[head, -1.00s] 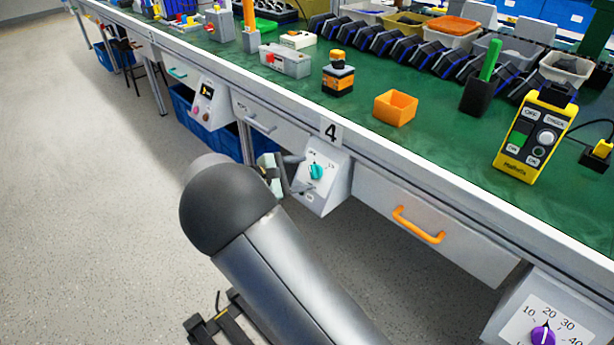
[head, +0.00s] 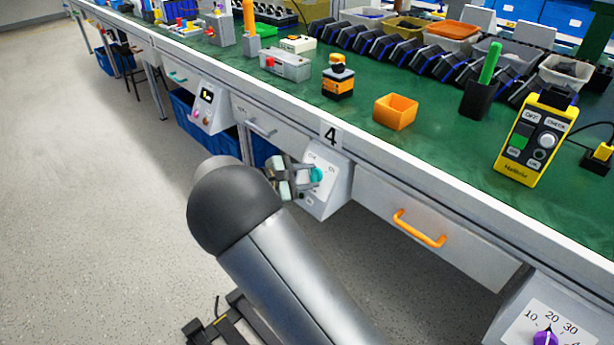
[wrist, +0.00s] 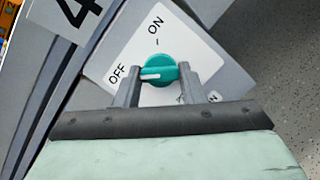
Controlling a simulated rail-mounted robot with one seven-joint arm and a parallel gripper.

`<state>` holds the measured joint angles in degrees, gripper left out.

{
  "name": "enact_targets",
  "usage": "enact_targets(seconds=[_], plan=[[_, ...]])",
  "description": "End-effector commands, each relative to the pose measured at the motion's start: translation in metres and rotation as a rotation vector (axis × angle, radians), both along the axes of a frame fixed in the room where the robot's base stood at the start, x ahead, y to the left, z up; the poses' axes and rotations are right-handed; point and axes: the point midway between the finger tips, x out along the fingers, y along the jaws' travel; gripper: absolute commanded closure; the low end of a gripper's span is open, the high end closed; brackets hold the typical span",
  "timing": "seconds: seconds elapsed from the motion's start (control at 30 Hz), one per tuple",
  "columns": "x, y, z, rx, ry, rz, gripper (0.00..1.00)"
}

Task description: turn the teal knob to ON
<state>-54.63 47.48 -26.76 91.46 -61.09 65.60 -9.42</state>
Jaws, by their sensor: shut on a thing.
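The teal knob (wrist: 157,68) sits on a white switch plate (wrist: 196,45) marked OFF and ON. Its white pointer line faces the OFF label, at the left of the wrist view. The knob also shows in the head view (head: 317,175) on the grey switch box (head: 332,190) under the bench edge. My gripper (wrist: 158,75) has one finger on each side of the knob and is shut on it. In the head view my gripper (head: 306,179) reaches the box from the left, and my arm hides part of it.
A drawer with an orange handle (head: 419,229) is right of the box. A purple knob (head: 545,338) is at lower right. The green bench top (head: 430,150) above holds an orange bin (head: 396,111). Open floor (head: 100,200) lies at left.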

Motion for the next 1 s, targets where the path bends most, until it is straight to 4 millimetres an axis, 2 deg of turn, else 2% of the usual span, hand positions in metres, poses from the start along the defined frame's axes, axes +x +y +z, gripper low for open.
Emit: enact_targets(seconds=[0.37, 1.0], plan=[[0.0011, 0.0002, 0.0005, 0.137, -0.131, -0.107, 0.86], [0.0025, 0.0004, 0.0022, 0.520, -0.497, -0.403, 0.86]])
